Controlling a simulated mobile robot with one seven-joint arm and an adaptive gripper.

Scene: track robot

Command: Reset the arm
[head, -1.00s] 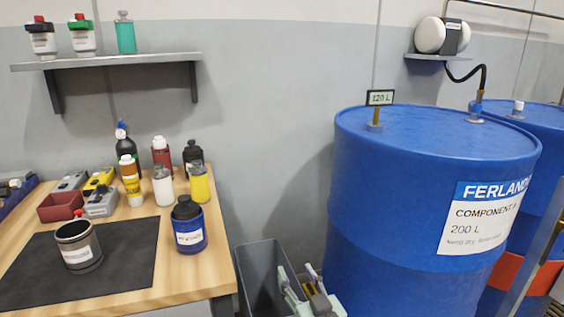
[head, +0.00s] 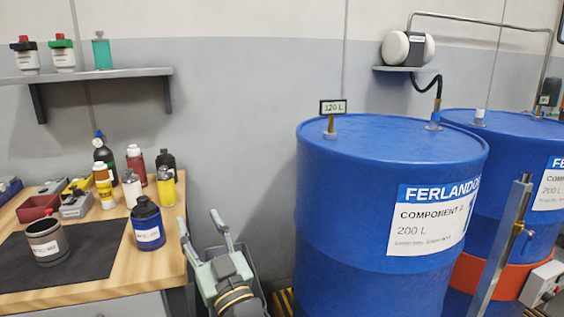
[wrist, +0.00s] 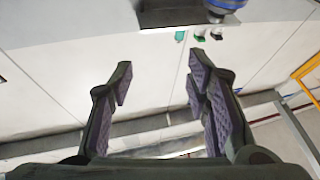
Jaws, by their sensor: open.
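My gripper (head: 204,229) is open and empty in the head view. It points upward in front of the grey bin, between the workbench and the blue drum. In the wrist view my gripper (wrist: 160,82) shows its two fingers spread, with purple pads and nothing between them. The wrist view looks along the wall, and small bottles and the shelf show beyond the fingertips.
The wooden workbench (head: 95,282) at left carries a dark mat (head: 85,262), a grey cup (head: 47,242), a blue jar (head: 147,225) and several bottles. A blue drum (head: 340,220) stands at right, with a second drum (head: 530,150) behind. A wall shelf (head: 120,73) holds containers.

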